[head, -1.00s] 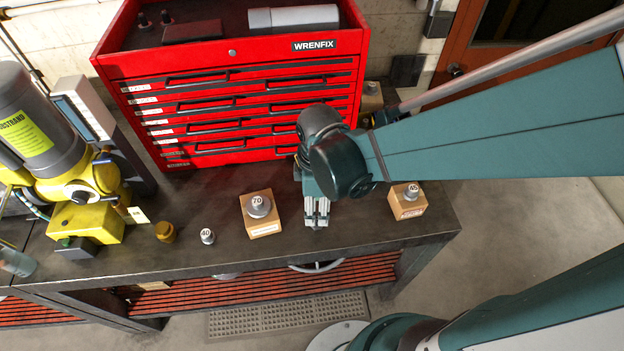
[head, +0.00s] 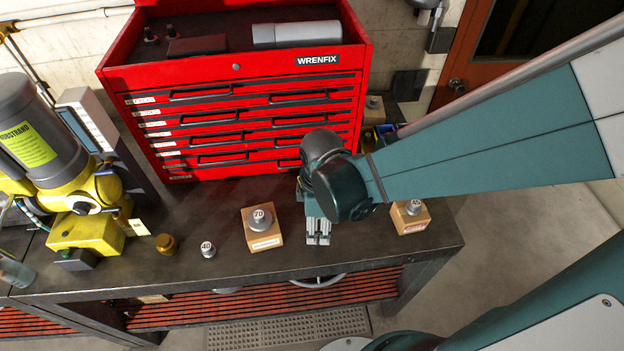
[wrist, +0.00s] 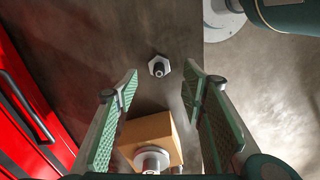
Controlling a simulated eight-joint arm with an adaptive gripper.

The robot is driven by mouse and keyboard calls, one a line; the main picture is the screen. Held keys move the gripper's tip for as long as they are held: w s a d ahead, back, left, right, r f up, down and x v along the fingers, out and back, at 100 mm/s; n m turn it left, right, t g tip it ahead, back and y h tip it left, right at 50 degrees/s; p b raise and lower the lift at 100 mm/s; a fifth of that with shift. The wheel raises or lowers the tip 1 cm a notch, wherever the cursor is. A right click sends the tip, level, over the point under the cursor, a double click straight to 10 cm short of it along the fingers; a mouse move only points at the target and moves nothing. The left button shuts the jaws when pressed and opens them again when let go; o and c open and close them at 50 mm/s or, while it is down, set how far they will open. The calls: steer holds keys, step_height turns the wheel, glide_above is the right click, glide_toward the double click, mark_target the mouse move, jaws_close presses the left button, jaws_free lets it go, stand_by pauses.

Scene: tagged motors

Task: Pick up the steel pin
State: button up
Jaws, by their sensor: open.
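A small steel piece with a hexagonal base and a dark upright stub (wrist: 159,67) stands on the bench in the wrist view. It looks like the steel pin, though I cannot read a tag on it. My gripper (wrist: 160,76) is open, its green-padded fingers on either side of it in the picture, with visible gaps and no contact seen. In the head view my gripper (head: 318,241) points down over the bench, right of the 70 block, and the pin cannot be made out there.
A wooden block (head: 262,238) with a steel 70 piece (head: 259,217) is close left of my gripper. Another block (head: 410,221) stands right. A 40 piece (head: 207,249) and a brass piece (head: 166,243) stand farther left. The red tool chest (head: 240,120) is behind.

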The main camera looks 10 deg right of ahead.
mark_target(319, 235)
steer(key=shift+f, duration=0.1)
steer(key=shift+f+b, duration=0.45)
steer(key=shift+f, duration=2.05)
steer(key=c, duration=1)
